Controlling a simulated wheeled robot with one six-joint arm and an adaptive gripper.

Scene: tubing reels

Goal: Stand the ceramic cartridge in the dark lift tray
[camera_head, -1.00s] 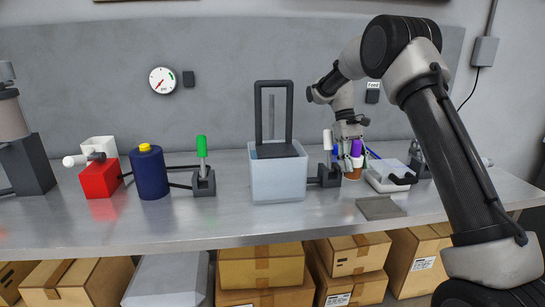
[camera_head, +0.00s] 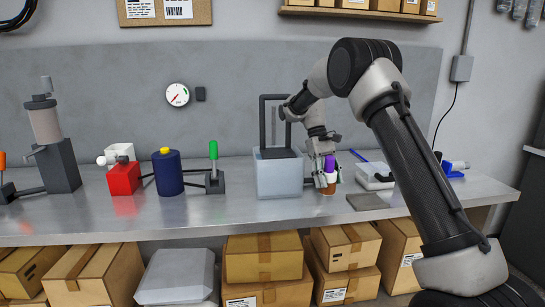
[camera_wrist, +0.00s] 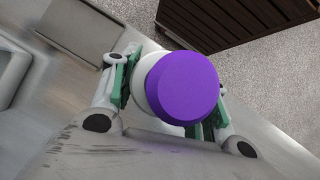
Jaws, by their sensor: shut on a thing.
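The ceramic cartridge has a purple top (camera_head: 329,163), a white band and a brown lower end. My gripper (camera_head: 327,180) is shut around it and holds it upright, just right of the pale tub. In the wrist view the purple round end of the cartridge (camera_wrist: 184,88) shows between the green-lined fingers (camera_wrist: 165,108); its lower part is hidden. I cannot tell how high it is above the bench. The dark lift tray (camera_head: 279,153) is a flat dark plate at the mouth of the pale tub (camera_head: 280,180), below an upright black frame. It looks empty.
A white box-like device (camera_head: 375,175) and a flat grey plate (camera_head: 367,201) lie right of my gripper. A green-handled lever (camera_head: 214,168), a navy cylinder (camera_head: 168,173) and a red block (camera_head: 123,180) stand left of the tub. Boxes (camera_head: 263,258) sit under the bench.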

